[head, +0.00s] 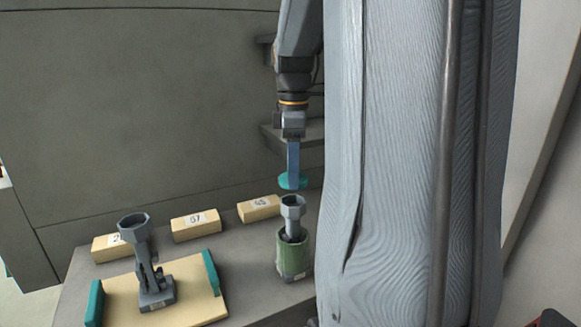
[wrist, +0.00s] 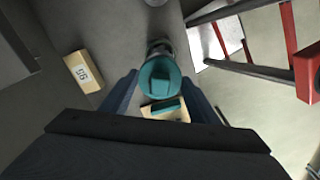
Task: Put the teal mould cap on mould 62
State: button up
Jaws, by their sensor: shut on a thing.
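The teal mould cap (head: 284,183) is a round disc with a raised block on top, which shows in the wrist view (wrist: 160,78). My gripper (head: 293,178) points down and is shut on the cap. The cap hangs just above a grey mould (head: 293,207) with a cup-shaped top, with a small gap visible between them. That mould stands in a green cylindrical holder (head: 292,262). In the wrist view the cap hides most of what lies beneath it. A similar grey mould (head: 140,228) stands on a tray at the left. I cannot read 62 on either mould.
The pale tray (head: 195,290) has teal ends. Several numbered wooden blocks, including one marked 57 (head: 195,226), line the back of the grey table. Another block (wrist: 83,72) shows in the wrist view. A red frame (wrist: 290,30) stands beyond the table. A large grey column blocks the right of the head view.

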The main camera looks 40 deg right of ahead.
jog(key=shift+f+b, duration=1.45)
jog(key=shift+f, duration=0.4)
jog(key=shift+p, duration=0.85)
jog(key=shift+f, duration=0.5)
jog(key=o, duration=0.8)
notch_tip(320, 180, up, 5)
jog(key=p, duration=0.4)
jog(key=shift+r, duration=2.95)
